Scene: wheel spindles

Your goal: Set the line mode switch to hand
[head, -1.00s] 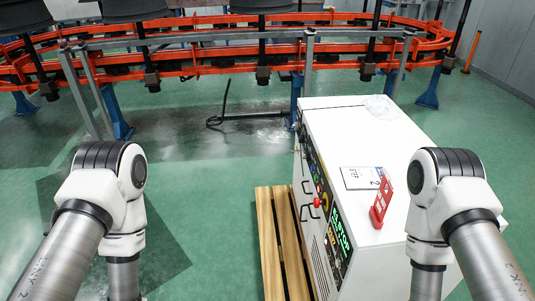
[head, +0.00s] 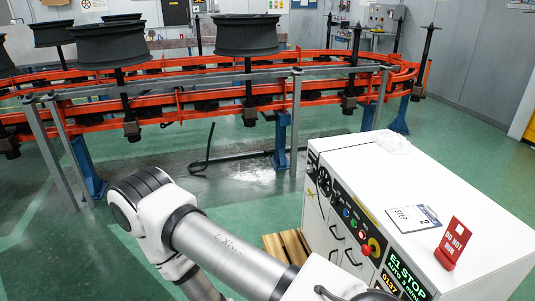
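The white control cabinet (head: 465,190) stands at the right. Its front panel carries small round controls (head: 347,211), a red mushroom button (head: 367,249) on a yellow surround, and dark knobs or gauges (head: 322,172) at the far end. A lit green display (head: 406,280) reads "E1.STOP" and "AUTO". I cannot tell which control is the line mode switch, or its position. One of my arms, apparently the left, crosses the lower middle toward the panel. Neither gripper is in view.
A red "DO NOT RUN" sign (head: 453,244) and a clipboard (head: 413,218) lie or stand on the cabinet top, with clear plastic (head: 392,142) at its far end. A wooden pallet (head: 288,248) is beside it. The orange conveyor (head: 205,95) with black wheels runs behind.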

